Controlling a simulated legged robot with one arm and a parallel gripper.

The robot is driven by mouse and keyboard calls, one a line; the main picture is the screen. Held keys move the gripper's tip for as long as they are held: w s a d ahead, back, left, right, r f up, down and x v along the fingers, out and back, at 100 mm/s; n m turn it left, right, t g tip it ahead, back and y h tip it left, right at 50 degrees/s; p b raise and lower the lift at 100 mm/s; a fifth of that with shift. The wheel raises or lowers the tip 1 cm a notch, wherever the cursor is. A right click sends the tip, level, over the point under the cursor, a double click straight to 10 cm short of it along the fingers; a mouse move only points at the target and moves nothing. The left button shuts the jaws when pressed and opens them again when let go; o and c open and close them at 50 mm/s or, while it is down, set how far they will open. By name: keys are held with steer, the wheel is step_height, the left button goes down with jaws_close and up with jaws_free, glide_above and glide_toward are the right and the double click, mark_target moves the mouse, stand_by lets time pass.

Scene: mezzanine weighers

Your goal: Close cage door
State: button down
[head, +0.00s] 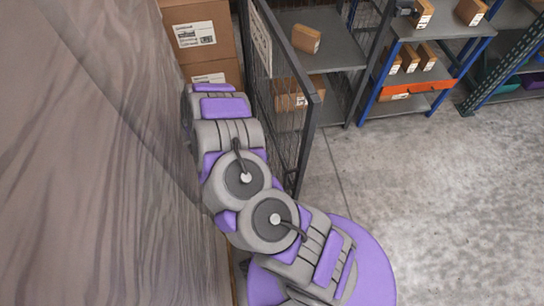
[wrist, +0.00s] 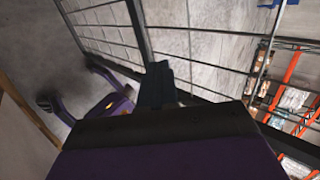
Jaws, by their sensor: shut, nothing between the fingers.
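The cage door (head: 283,85) is a dark-framed wire mesh panel with a pale sign on it. It stands swung out from the cage in the head view, its free edge towards me. In the wrist view its dark bars and mesh (wrist: 140,28) fill the upper part. My gripper (wrist: 160,80) shows there as dark, shut fingers close to a frame bar; I cannot tell whether they touch it. In the head view my arm runs up along the left of the door, and the gripper itself is hidden.
Cartons (head: 200,35) are stacked behind my arm, beside a large wrapped load (head: 80,150) on the left. Inside the cage, a grey shelf (head: 335,48) holds a small box (head: 306,39). A blue-framed rack (head: 425,75) stands to the right. Concrete floor (head: 430,190) is clear at right.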

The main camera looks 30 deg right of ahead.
mark_target(285, 161)
steer(key=b+x, duration=0.1)
steer(key=x, duration=0.8)
steer(key=shift+f, duration=0.15)
steer(key=shift+a, duration=0.1)
steer(key=shift+a, duration=0.1)
